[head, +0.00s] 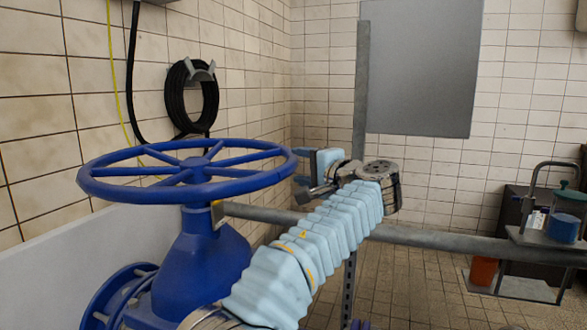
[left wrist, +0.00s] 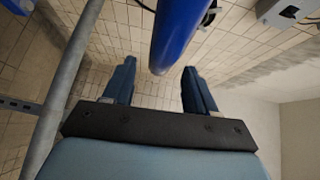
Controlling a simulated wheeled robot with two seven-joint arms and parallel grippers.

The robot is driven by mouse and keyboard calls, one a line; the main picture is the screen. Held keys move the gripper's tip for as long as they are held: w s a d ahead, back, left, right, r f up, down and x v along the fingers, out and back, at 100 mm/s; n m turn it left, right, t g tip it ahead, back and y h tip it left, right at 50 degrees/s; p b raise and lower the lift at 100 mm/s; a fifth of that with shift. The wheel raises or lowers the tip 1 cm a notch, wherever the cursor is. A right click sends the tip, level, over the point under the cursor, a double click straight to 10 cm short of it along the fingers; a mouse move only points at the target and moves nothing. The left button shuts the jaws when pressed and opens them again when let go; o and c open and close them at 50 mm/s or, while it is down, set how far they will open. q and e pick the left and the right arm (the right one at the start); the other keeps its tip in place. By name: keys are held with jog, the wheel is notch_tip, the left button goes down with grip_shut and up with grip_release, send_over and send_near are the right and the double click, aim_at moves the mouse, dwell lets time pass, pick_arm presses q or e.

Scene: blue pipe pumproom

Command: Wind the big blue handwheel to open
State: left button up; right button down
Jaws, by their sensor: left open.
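The big blue handwheel (head: 188,172) sits level on top of a blue valve body (head: 200,262) at the left of the head view. My left arm reaches up from the bottom, and my left gripper (head: 305,168) is at the wheel's right edge. In the left wrist view my left gripper (left wrist: 158,68) has its two fingers spread apart. A blue bar, seemingly the wheel's rim (left wrist: 180,30), shows between and beyond them, with gaps visible on both sides. I cannot tell how deep the rim reaches between the fingers. My right gripper is not in view.
A grey horizontal pipe (head: 450,242) runs behind my left arm to the right. A grey upright post (head: 361,95) and panel (head: 422,70) stand behind. A black hose coil (head: 190,95) hangs on the tiled left wall. A jug (head: 566,215) stands at far right.

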pick_arm(q)
jog(key=v, duration=0.9)
jog(key=shift+b, duration=0.4)
jog(key=shift+s+d, duration=0.1)
